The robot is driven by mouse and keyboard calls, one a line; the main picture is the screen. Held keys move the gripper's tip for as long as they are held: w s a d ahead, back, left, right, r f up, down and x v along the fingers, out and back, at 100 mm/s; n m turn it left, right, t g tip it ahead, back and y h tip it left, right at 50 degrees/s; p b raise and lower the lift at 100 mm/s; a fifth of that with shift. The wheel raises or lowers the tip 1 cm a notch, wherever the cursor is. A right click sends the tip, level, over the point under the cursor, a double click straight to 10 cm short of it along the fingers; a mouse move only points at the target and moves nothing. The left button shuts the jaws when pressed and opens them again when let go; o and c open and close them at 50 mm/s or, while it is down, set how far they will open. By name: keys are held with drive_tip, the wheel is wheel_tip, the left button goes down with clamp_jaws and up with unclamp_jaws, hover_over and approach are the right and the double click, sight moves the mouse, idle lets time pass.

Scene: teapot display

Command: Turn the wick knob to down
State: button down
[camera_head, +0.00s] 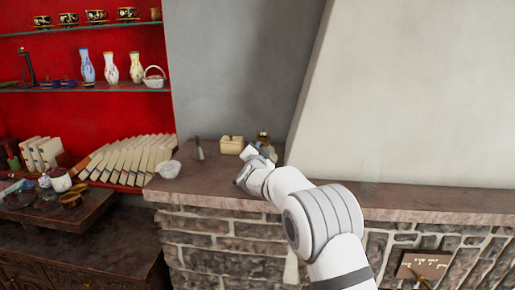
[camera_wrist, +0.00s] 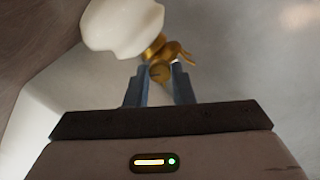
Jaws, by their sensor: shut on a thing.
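The brass wick knob (camera_wrist: 159,74) shows in the wrist view between the two blue-grey fingertips of my gripper (camera_wrist: 160,69). The gripper is shut on it. A curved brass piece (camera_wrist: 174,50) shows just beyond the knob, next to a white rounded body (camera_wrist: 122,24). In the camera_head view my gripper (camera_head: 257,153) is at the stone mantel, in front of a small brass-coloured lamp (camera_head: 263,136). My wrist hides the lamp's lower part and the knob there.
A wall rises close behind. Red shelves with books, vases and cups are at the left. The mantel right of my arm looks clear.

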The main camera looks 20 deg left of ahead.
drive_tip(key=shift+f+n, duration=0.15)
drive_tip(key=shift+n, duration=0.15)
drive_tip(key=c, duration=1.2)
unclamp_jaws()
drive_tip(key=shift+c, duration=0.2)
drive_tip(key=shift+s+d+b, duration=0.15)
drive_tip(key=shift+s+b, duration=0.3)
drive_tip(key=shift+s, duration=0.15)
drive_tip(key=b+v, duration=0.2)
drive_tip(key=v, duration=0.4)
drive_tip(key=shift+s, duration=0.3)
